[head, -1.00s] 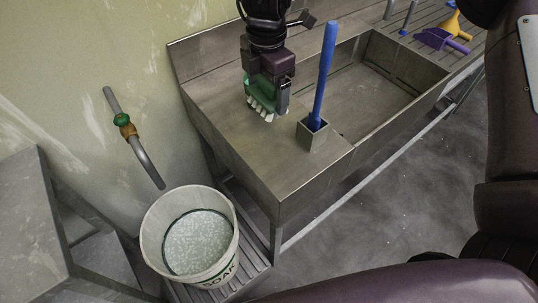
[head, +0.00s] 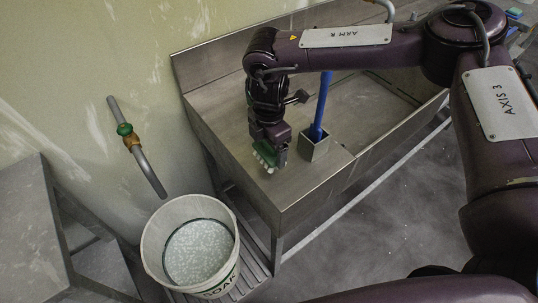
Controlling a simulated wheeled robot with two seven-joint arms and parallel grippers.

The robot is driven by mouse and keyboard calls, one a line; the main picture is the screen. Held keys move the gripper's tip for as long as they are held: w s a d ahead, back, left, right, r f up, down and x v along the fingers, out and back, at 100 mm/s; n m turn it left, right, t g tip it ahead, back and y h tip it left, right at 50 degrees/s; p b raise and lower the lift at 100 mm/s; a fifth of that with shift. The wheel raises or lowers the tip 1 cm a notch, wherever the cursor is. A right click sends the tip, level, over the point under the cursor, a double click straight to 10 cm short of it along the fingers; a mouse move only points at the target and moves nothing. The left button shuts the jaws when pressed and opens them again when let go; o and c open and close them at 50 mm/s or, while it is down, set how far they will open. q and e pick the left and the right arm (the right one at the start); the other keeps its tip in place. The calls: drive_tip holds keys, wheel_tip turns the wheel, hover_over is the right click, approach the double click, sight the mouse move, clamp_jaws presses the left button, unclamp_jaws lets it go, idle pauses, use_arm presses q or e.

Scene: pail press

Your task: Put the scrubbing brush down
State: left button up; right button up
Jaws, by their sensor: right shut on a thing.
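The scrubbing brush (head: 265,153) has a green body and white bristles. It is in my right gripper (head: 274,146), which is shut on it. The bristles point down, at or just above the metal counter of the sink unit (head: 232,158); I cannot tell whether they touch it. The brush is left of the square metal holder with the blue-handled tool, near the counter's front left part. My right arm comes in from the right and covers part of the sink. My left gripper is not in view.
A square metal holder (head: 315,147) with a blue-handled tool (head: 322,103) stands close right of the brush. A white pail (head: 153,246) with pale liquid, marked SOAK, stands below left on a slatted stand. A pipe with a green valve (head: 124,129) is on the wall.

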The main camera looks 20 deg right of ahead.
sight(269, 158)
drive_tip(key=shift+f, duration=0.6)
wheel_tip(269, 158, down, 3)
drive_tip(key=shift+p, duration=0.7)
drive_tip(key=shift+f, duration=0.25)
drive_tip(key=o, duration=0.8)
drive_tip(key=shift+c, duration=0.2)
